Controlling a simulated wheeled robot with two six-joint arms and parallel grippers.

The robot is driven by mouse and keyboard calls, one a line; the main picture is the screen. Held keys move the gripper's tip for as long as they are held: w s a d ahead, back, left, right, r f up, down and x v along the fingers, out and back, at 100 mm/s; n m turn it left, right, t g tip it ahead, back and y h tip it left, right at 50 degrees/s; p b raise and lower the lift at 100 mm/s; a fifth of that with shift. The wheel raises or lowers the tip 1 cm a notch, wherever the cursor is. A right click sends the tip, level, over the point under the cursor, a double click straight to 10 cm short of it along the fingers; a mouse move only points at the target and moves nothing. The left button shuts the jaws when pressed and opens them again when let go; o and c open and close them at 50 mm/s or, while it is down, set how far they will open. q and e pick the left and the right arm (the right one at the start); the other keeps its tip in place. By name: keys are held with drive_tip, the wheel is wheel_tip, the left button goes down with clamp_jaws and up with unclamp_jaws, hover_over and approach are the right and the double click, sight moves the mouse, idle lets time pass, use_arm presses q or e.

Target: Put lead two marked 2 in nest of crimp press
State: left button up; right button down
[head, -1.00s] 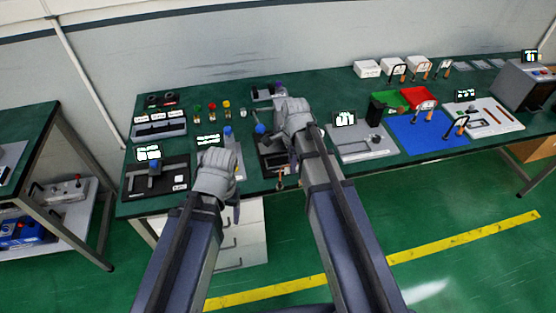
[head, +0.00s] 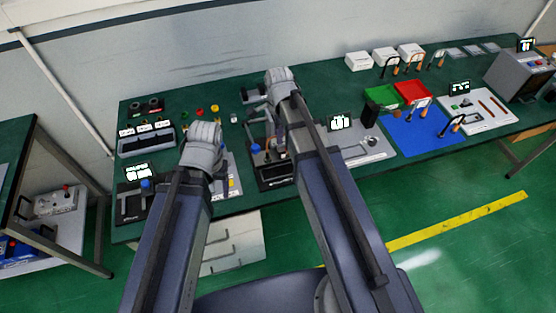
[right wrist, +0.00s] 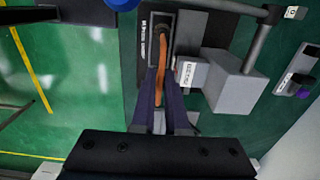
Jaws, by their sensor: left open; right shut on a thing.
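The crimp press (head: 277,184) is a black-based device at the middle front of the table, with lettering on its front; it also shows in the right wrist view (right wrist: 146,30). My right gripper (right wrist: 161,100) is shut on an orange lead (right wrist: 159,85), which reaches toward the dark slot (right wrist: 161,35) of the press. I cannot read a 2 on this lead, and I cannot tell whether its end rests in the nest. My left gripper (head: 216,165) is open and empty, left of the press.
A grey block (right wrist: 236,80) with a white label stands beside the slot. A blue mat (head: 425,133) with leads, green (head: 380,96) and red (head: 411,92) trays lie to the right. A small black fixture (head: 130,203) stands at the left front.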

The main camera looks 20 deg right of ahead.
wheel_tip(320, 180, down, 9)
drive_tip(key=b, duration=0.8)
drive_tip(key=shift+f, duration=0.15)
drive_tip(key=shift+w+b, duration=0.1)
drive_tip(key=shift+b, duration=0.2)
drive_tip(key=shift+f, duration=0.2)
drive_tip(key=c, duration=0.9)
unclamp_jaws()
drive_tip(key=shift+r, duration=0.15)
wheel_tip(320, 180, up, 12)
drive_tip(key=p, duration=1.2)
